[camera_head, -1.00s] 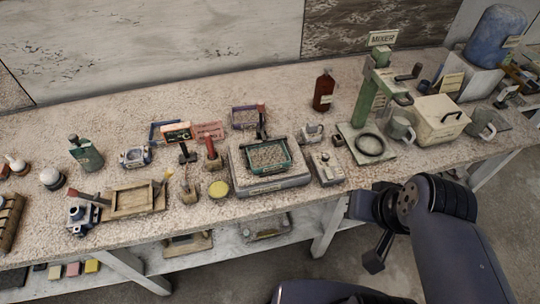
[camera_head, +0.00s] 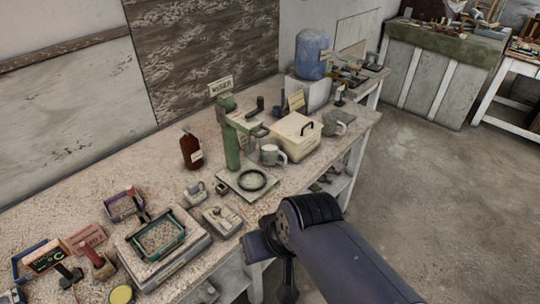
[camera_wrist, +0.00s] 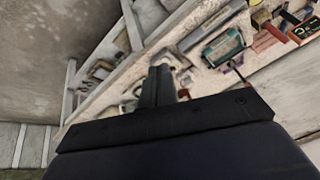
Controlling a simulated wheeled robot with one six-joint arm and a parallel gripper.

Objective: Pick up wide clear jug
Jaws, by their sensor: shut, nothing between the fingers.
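I cannot pick out a wide clear jug with certainty in either view. A large blue see-through water bottle (camera_head: 313,54) stands upright on a white stand at the far end of the bench. Two grey handled mugs or jugs, one beside the green mixer (camera_head: 272,153) and one right of the cream box (camera_head: 335,124), look opaque. My gripper (camera_head: 288,292) hangs off the bench's front edge, apart from all of these. In the wrist view its fingers (camera_wrist: 157,84) are together and empty.
The bench (camera_head: 90,195) holds a green mixer stand (camera_head: 231,140), a brown bottle (camera_head: 191,150), a cream lidded box (camera_head: 296,136) and a scale with a green tray (camera_head: 157,238). Open floor (camera_head: 430,200) lies to the right. Another workbench (camera_head: 435,70) stands at the back right.

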